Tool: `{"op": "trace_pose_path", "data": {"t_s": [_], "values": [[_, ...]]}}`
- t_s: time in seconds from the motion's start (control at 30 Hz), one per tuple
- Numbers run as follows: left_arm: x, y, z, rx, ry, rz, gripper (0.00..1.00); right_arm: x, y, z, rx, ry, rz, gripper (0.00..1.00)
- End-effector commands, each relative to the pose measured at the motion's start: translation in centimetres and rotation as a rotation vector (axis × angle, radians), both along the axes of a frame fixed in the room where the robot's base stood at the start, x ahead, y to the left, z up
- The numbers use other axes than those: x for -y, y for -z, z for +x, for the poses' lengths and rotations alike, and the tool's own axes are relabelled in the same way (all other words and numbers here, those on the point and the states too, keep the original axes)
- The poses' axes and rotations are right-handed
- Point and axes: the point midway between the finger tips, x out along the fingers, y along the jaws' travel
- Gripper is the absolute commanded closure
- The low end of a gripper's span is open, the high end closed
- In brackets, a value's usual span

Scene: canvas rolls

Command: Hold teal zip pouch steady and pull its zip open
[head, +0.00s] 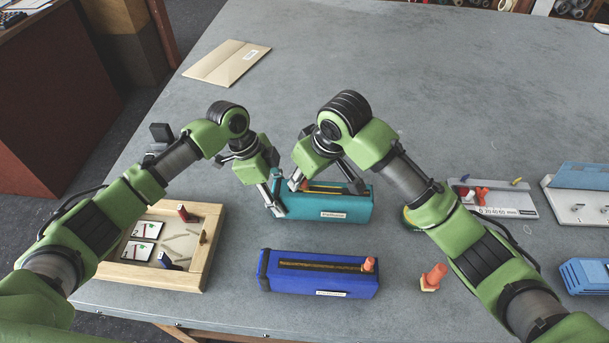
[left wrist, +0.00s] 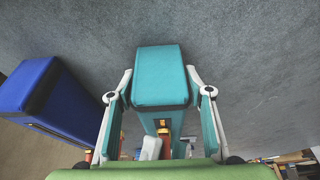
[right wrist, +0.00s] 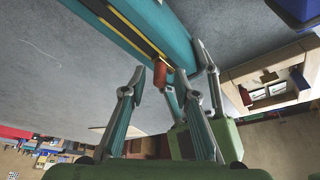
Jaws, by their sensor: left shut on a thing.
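The teal zip pouch (head: 345,206) lies on the grey table, its long side across the head view. My left gripper (left wrist: 160,85) is shut on the pouch's left end, one finger on each side. A zip strip with yellow edging (right wrist: 133,34) runs along the pouch top. The red-orange zip pull (right wrist: 160,74) is at the end of the strip near my left gripper. My right gripper (right wrist: 153,82) is open, its fingertips on either side of the pull. In the head view its fingers partly hide the pull.
A blue pouch (head: 318,285) with an orange pull (head: 369,264) lies in front. A wooden tray (head: 205,262) is at left, an orange peg-like piece (head: 433,277) at right. A cardboard folder (head: 226,63) lies behind. The table behind the pouch is mostly clear.

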Motion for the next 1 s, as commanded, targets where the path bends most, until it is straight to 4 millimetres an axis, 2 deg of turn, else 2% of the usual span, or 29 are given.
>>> {"op": "trace_pose_path", "data": {"t_s": [0.23,0.7,0.83,1.0], "values": [[0.0,0.1,0.0,-0.001,0.000,0.000,0.81,0.2,-0.7,-0.1,0.001,0.000,0.000,0.72],[0.0,0.1,0.0,-0.001,0.000,0.000,0.81,2.7,-9.1,-2.6,0.004,0.000,0.001,0.72],[0.0,0.1,0.0,-0.001,0.000,0.000,0.81,3.1,-10.5,-3.0,0.003,0.000,0.000,0.72],[0.0,0.1,0.0,-0.001,0.000,0.000,0.81,3.3,-11.1,-3.3,0.000,0.000,0.000,0.72]]}}
